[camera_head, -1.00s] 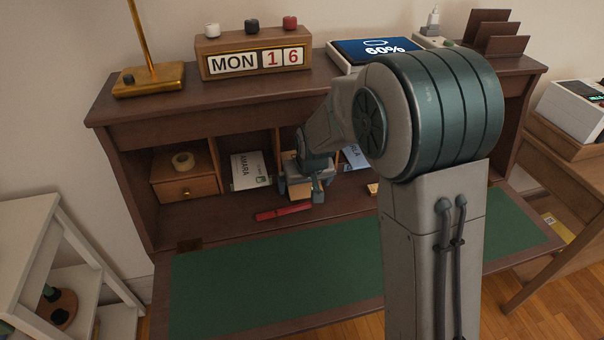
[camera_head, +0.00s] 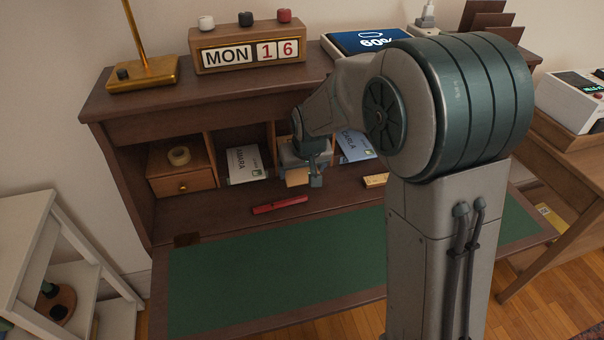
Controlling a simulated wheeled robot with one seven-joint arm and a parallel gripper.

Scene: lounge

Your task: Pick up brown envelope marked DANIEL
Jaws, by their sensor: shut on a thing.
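My gripper (camera_head: 300,178) is at the middle compartment of the desk (camera_head: 340,205). It is shut on a brown envelope (camera_head: 297,177), of which only a small tan part shows between and below the fingers. The rest of the envelope is hidden by my gripper, and I cannot read a name on it. A white envelope marked AMARA (camera_head: 243,164) stands in the compartment to the left. A blue envelope marked CARLA (camera_head: 355,146) stands in the compartment to the right.
A red object (camera_head: 280,205) lies on the desk floor in front of my gripper. A small yellowish block (camera_head: 375,181) lies to the right. A small drawer (camera_head: 182,186) with a tape roll (camera_head: 179,156) is at left. The green writing surface (camera_head: 275,270) is clear.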

